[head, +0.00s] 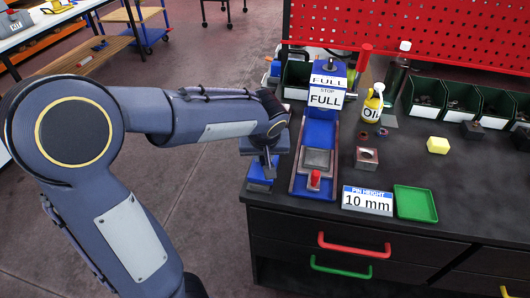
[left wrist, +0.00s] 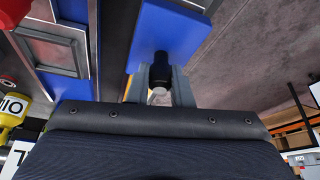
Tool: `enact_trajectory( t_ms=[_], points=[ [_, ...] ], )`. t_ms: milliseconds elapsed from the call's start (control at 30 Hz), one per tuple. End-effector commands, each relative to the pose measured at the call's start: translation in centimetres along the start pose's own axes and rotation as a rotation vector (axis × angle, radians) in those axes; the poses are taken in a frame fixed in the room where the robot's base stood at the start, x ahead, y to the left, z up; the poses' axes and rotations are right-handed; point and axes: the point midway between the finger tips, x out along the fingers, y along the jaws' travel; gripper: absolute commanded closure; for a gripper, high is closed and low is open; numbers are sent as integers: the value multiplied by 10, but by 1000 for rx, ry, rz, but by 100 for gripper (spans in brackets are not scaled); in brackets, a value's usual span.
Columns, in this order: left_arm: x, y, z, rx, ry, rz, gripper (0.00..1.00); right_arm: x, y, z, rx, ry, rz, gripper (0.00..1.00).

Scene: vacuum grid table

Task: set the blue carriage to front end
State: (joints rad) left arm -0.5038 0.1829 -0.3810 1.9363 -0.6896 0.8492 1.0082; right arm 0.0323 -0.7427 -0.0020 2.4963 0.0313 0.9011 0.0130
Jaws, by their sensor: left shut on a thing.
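The blue carriage (head: 260,184) is at the left edge of the dark bench, close to the front corner. My left gripper (head: 268,163) points down over it and covers part of it. In the left wrist view the blue carriage (left wrist: 165,35) shows as a flat blue plate. A dark knob (left wrist: 160,75) stands on it, between the fingers of my left gripper (left wrist: 160,92), which is shut on it. The track under the carriage is mostly hidden by my arm. My right gripper is in neither view.
Right of the carriage stands a blue fixture (head: 319,135) with a "FULL" sign (head: 326,98) and a red knob (head: 315,178). Further right are a "10 mm" card (head: 367,201), a green tray (head: 415,204), a yellow block (head: 438,145) and an oil bottle (head: 373,104). A red pegboard (head: 420,35) rises behind.

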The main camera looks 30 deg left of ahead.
Motion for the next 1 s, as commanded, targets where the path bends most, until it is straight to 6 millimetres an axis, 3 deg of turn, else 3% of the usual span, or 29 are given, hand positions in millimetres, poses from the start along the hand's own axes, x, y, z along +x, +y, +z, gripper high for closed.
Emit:
enact_trajectory(
  t_ms=[200, 233, 400, 733, 1000],
  points=[
    [0, 0, 4, 1, -11, -4, 100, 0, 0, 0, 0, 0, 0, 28],
    [0, 0, 4, 1, -11, -4, 78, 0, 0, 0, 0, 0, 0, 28],
    [0, 0, 3, 1, -9, -3, 59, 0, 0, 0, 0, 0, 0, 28],
    [-5, 0, 2, 0, -5, -1, 59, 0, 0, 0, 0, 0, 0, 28],
    [-49, 1, 1, 0, -5, 2, 59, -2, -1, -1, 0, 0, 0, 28]
  ],
)
